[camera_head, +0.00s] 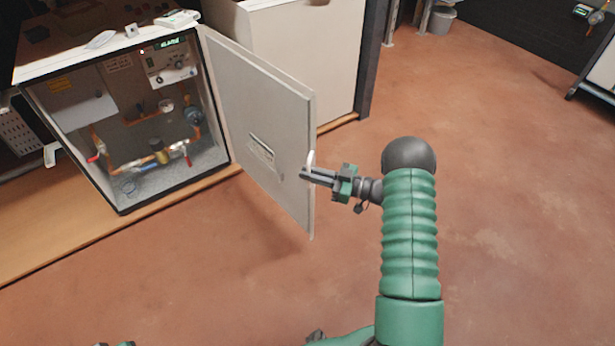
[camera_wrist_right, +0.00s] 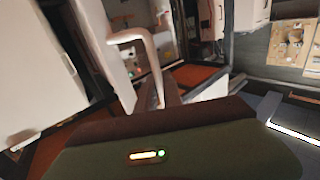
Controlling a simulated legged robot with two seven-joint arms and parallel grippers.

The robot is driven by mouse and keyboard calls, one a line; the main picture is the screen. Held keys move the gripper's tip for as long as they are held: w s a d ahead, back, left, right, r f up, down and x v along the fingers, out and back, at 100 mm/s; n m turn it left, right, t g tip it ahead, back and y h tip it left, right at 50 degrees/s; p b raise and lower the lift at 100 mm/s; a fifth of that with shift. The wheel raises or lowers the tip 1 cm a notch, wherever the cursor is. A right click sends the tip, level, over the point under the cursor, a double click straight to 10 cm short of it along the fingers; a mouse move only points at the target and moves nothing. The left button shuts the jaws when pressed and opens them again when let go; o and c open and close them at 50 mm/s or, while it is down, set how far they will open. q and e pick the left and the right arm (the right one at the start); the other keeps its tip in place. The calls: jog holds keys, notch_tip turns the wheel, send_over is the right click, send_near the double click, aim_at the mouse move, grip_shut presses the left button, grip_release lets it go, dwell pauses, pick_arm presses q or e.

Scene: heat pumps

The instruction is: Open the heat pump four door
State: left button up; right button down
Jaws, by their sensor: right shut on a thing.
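The heat pump (camera_head: 122,170) stands at the left in the head view, its front uncovered, with pipes, gauges and a lit control panel (camera_head: 170,62) inside. Its grey door (camera_head: 255,110) is hinged at the right side of the cabinet and stands swung wide out into the room. My right gripper (camera_head: 306,174) is at the door's free edge, shut on the pale door handle (camera_head: 311,160). In the right wrist view the curved handle (camera_wrist_right: 132,36) rises just beyond the gripper. My left gripper is not clearly in view; only a small dark and green part shows at the bottom edge.
A white cabinet (camera_head: 305,55) stands behind the open door. A wooden base strip (camera_head: 60,235) runs under the heat pump. Small items lie on the heat pump's top. The reddish floor (camera_head: 510,200) in front and to the right is clear. A grey bucket (camera_head: 441,19) stands far back.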

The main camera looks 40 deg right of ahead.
jog(key=shift+w, duration=0.15)
jog(key=c, duration=1.8)
grip_release()
jog(key=shift+f, duration=0.1)
jog(key=shift+d, duration=0.1)
jog(key=p+v, duration=0.5)
jog(key=v, duration=1.1)
jog(key=shift+s+d, duration=0.15)
jog(key=shift+s, duration=0.15)
